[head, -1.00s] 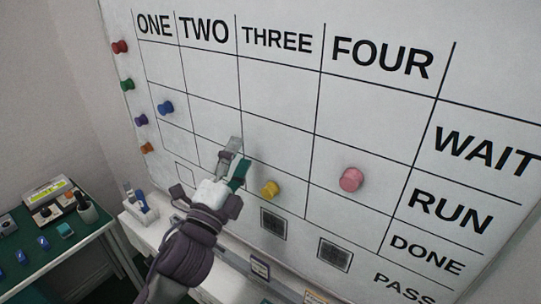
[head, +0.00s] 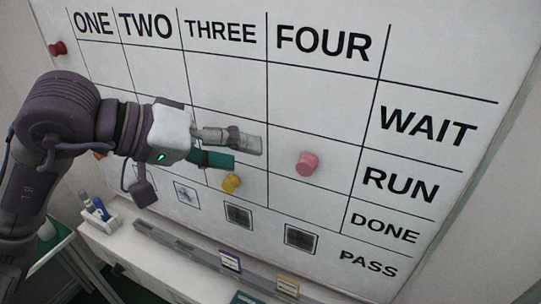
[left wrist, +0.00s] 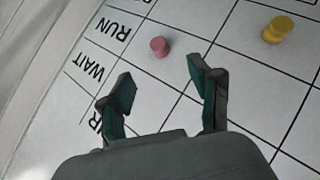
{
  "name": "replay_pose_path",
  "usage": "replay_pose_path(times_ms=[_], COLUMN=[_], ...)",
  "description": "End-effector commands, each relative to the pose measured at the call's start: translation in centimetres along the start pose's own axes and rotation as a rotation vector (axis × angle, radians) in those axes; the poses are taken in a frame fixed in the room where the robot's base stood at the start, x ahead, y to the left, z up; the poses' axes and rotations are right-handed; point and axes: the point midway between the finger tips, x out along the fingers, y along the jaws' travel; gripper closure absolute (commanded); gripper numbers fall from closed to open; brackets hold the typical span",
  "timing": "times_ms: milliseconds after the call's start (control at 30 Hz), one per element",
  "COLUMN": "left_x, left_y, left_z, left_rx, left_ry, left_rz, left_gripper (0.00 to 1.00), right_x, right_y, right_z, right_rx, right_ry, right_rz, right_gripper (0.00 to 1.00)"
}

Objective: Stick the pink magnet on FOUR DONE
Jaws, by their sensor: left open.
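The pink magnet (head: 307,163) is on the whiteboard in the FOUR column, RUN row. The FOUR DONE cell (head: 310,193) just below it is bare. My left gripper (head: 246,153) is open and empty in front of the THREE column, to the left of the pink magnet and apart from it. In the left wrist view the pink magnet (left wrist: 159,46) shows beyond the gap between the open fingers (left wrist: 160,85). My right gripper is not in view.
A yellow magnet (head: 231,183) sits just below my left fingers in THREE DONE. A red magnet (head: 57,48) is at the board's left edge. My arm hides much of the left columns. Below are a ledge with cards (head: 230,262) and a pen holder (head: 98,212).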

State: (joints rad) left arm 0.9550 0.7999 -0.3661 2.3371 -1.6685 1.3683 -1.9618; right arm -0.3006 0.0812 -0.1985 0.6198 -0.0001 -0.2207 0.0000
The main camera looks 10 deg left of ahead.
Motion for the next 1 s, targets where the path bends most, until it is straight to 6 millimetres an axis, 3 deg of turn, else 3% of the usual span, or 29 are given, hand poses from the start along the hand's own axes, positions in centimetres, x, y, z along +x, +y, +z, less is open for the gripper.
replay_pose_path(times_ms=[400,600,1000], left_x=[8.0,10.9,12.4], left_y=[0.5,0.4,0.2], left_z=[0.0,0.0,0.1], left_rx=[-0.009,-0.007,-0.004], left_ry=[-0.008,-0.005,-0.003], left_rz=[0.008,0.007,0.006], left_gripper=[0.37,0.37,0.37], right_x=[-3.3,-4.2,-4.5], right_y=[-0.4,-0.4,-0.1], right_z=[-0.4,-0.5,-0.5], right_rx=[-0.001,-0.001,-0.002], right_ry=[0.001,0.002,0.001], right_rz=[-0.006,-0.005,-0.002], right_gripper=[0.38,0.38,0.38])
